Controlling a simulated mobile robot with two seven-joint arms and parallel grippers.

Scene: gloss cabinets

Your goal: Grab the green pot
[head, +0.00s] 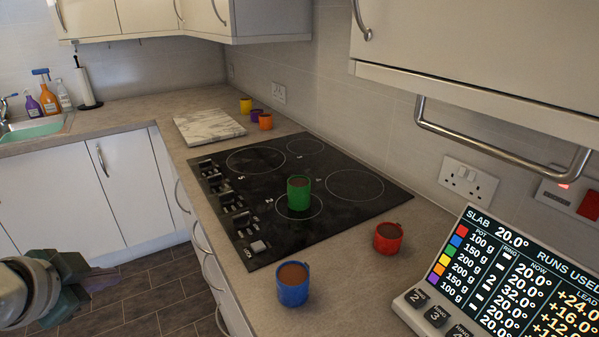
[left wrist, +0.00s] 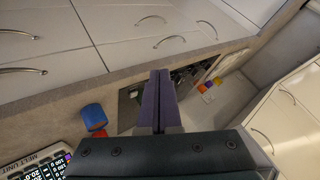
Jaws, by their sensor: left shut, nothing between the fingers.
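The green pot (head: 299,193) stands upright on a ring of the black hob (head: 340,218) in the head view, with brown contents at its top. My left gripper (head: 108,279) is at the lower left of the head view, in front of the cabinets and well apart from the pot. Its two purple fingers (left wrist: 160,102) are shut together with nothing between them. They cover part of the hob in the left wrist view. My right gripper is in neither view.
A blue pot (head: 293,285) and a red pot (head: 388,238) stand on the counter before the hob. Yellow, purple and orange pots (head: 265,121) stand beyond it, near a marble board (head: 208,126). A display panel (head: 510,275) fills the lower right. A rail (head: 500,150) hangs above.

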